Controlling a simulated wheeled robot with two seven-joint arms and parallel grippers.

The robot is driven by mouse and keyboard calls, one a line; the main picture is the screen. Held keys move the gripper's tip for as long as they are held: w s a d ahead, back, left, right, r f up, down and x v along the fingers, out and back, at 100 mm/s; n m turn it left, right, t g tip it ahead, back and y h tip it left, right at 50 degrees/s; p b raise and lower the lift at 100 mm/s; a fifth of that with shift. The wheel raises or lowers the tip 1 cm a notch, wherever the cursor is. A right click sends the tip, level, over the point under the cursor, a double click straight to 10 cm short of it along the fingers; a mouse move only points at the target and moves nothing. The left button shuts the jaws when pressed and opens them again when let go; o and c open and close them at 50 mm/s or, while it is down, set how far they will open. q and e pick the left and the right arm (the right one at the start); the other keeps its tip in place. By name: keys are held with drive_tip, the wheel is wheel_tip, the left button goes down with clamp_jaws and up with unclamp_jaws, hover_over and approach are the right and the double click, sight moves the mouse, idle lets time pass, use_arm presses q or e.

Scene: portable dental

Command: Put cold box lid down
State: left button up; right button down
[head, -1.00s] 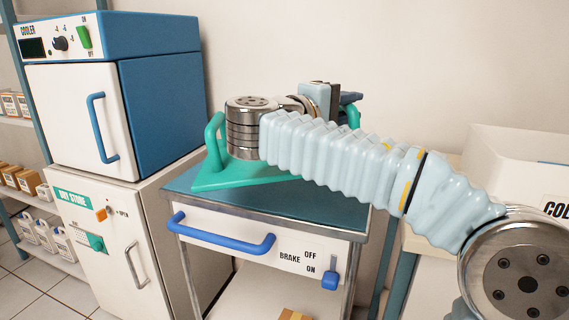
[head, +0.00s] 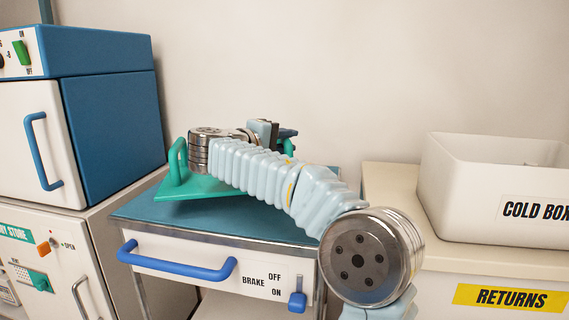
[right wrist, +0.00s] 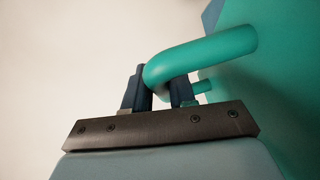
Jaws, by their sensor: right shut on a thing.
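The teal cold box lid (head: 190,188) is at the top of the blue-topped trolley (head: 140,212). One upright handle (head: 176,160) shows at its left; much of the plate is behind my right arm. My right gripper (head: 288,133) is at the lid's far right side. In the right wrist view my right gripper (right wrist: 160,88) is shut on a round teal handle (right wrist: 205,50) of the lid (right wrist: 285,100). Whether the lid rests flat on the trolley or is slightly above it, I cannot tell. The white cold box (head: 465,205) stands at the right. My left gripper is not in view.
A blue and white cooler (head: 110,110) stands on the dry store cabinet (head: 60,240) at the left. A cream counter with a yellow returns label (head: 510,298) is under the cold box. The trolley front has a blue handle (head: 180,265) and a brake lever (head: 298,300).

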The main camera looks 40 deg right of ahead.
drive_tip(key=shift+w+d+f, duration=0.25)
drive_tip(key=shift+w+f, duration=0.05)
drive_tip(key=shift+f, duration=0.15)
drive_tip(key=shift+w+d+f, duration=0.25)
drive_tip(key=shift+f, duration=0.2)
wheel_tip(320, 180, down, 3)
drive_tip(key=shift+w+d+f+b, duration=0.1)
drive_tip(key=shift+w+f+b, duration=0.1)
drive_tip(key=shift+b, duration=0.3)
drive_tip(key=c, duration=0.9)
unclamp_jaws()
drive_tip(key=shift+c, duration=0.2)
drive_tip(key=v, duration=1.2)
